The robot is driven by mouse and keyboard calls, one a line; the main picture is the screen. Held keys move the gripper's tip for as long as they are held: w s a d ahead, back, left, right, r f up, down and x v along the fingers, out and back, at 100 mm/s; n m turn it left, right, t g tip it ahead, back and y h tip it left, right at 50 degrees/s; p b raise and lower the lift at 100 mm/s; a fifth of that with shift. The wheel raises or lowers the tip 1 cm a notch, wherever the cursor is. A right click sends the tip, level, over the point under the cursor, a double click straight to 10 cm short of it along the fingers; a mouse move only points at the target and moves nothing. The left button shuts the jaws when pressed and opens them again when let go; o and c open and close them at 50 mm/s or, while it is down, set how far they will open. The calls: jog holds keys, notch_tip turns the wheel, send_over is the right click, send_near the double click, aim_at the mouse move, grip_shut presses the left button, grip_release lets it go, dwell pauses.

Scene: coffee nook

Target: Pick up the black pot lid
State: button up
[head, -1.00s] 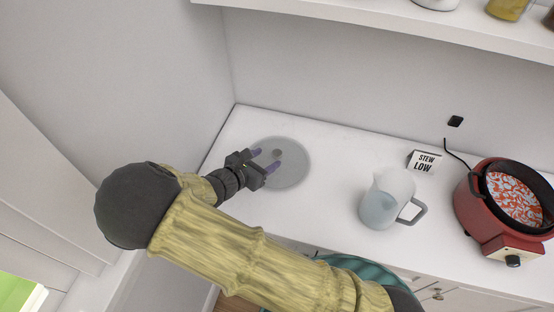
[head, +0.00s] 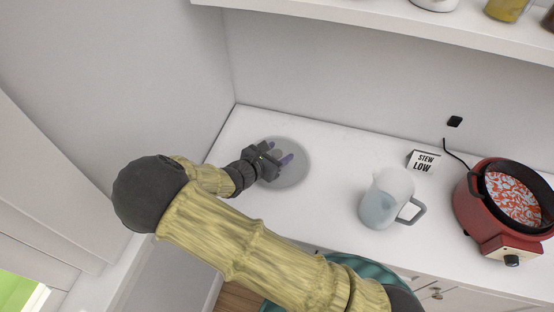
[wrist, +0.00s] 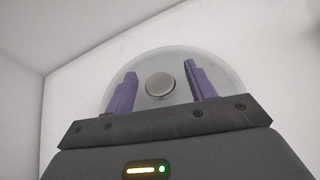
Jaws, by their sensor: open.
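The pot lid (head: 297,176) lies flat on the white counter near the left wall. It looks grey and see-through rather than black, with a round knob at its middle. In the wrist view the lid (wrist: 218,68) shows as a pale clear disc with a grey, silver-rimmed knob (wrist: 160,87). My gripper (head: 279,155) is over the lid, its purple fingers apart. In the wrist view my gripper (wrist: 160,70) has one finger on each side of the knob, with a gap on both sides. I cannot tell how far the fingertips are above the lid.
A translucent jug (head: 382,205) with a grey handle stands right of the lid. Further right are a "STEW LOW" sign (head: 424,162) and a red cooker (head: 478,212) with patterned contents. A shelf (head: 350,30) runs above. The counter between lid and jug is clear.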

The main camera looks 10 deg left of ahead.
aim_at(277, 153)
jog(key=shift+c, duration=0.4)
jog(key=c, duration=1.1)
notch_tip(277, 153, up, 10)
dwell(0.4)
